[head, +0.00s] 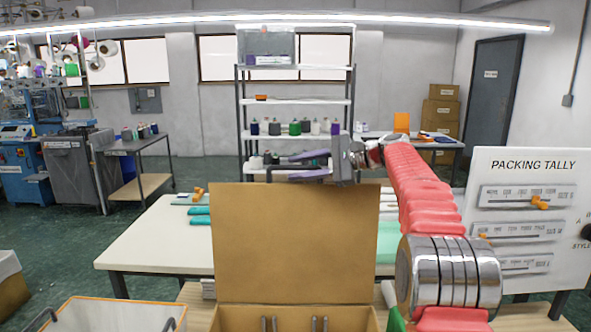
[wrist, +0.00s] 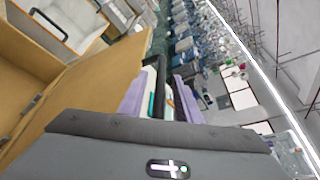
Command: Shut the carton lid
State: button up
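The brown carton (head: 235,318) stands open at the bottom of the head view. Its lid (head: 295,240) stands up as a tall flat panel at the carton's far side. My gripper (head: 278,165) is just above the lid's top edge in the head view, with its purple fingers pointing left. I cannot tell whether my gripper touches the lid.
A pale table (head: 150,240) is behind the carton, with teal items on it. A white crate (head: 110,318) stands left of the carton. The packing tally board (head: 525,215) stands at the right. A shelf rack (head: 296,100) is farther back.

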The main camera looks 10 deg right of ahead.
jog(key=shift+x, duration=0.75)
jog(key=shift+c, duration=0.3)
grip_shut()
